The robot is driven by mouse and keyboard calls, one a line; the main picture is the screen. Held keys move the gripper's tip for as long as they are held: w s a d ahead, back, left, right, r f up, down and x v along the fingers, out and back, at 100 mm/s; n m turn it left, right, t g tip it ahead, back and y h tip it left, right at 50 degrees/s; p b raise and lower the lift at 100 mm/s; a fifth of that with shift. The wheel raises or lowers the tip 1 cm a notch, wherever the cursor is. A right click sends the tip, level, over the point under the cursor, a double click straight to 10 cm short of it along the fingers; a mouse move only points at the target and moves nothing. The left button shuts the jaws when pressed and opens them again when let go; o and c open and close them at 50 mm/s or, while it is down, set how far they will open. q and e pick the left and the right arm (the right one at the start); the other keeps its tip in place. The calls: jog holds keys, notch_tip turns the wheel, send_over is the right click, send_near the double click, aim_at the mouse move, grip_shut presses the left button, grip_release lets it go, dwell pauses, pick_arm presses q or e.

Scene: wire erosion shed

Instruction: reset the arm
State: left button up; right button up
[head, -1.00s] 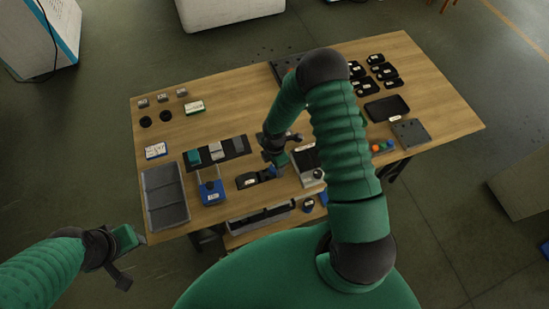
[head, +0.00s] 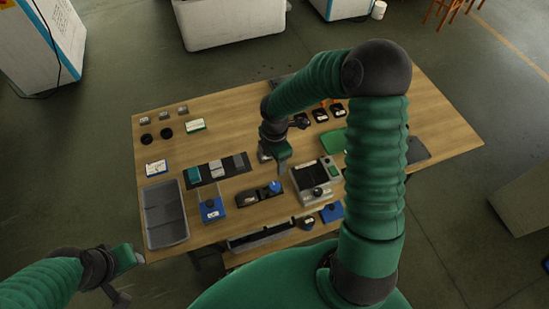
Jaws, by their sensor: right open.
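My right arm arches over the right half of the wooden table. Its gripper (head: 279,163) is open and points down above the table's middle, with nothing seen between its fingers. It shows between the dark strip of blocks and the grey device (head: 315,180), just behind a small black tray (head: 258,196) with a blue knob (head: 274,187). My left gripper (head: 132,272) is low at the left, off the table's front left corner and clear of everything. Its finger gap is not clear. My right arm hides part of the table's right side.
A grey compartment bin (head: 147,217) stands at the front left. A blue-based stand (head: 212,210) and a dark strip with several blocks (head: 201,176) are right of it. Small black trays (head: 320,115) lie at the back.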

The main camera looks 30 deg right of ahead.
jog(key=s+a+r+m+t+b, duration=0.2)
jog(key=s+a+r+m, duration=0.4)
jog(key=m, duration=1.1)
jog(key=s+a+b, duration=0.1)
jog(key=s+a, duration=0.1)
jog(key=s, duration=0.1)
jog(key=shift+s+t, duration=0.3)
jog(key=shift+r, duration=0.1)
jog(key=shift+d, duration=0.25)
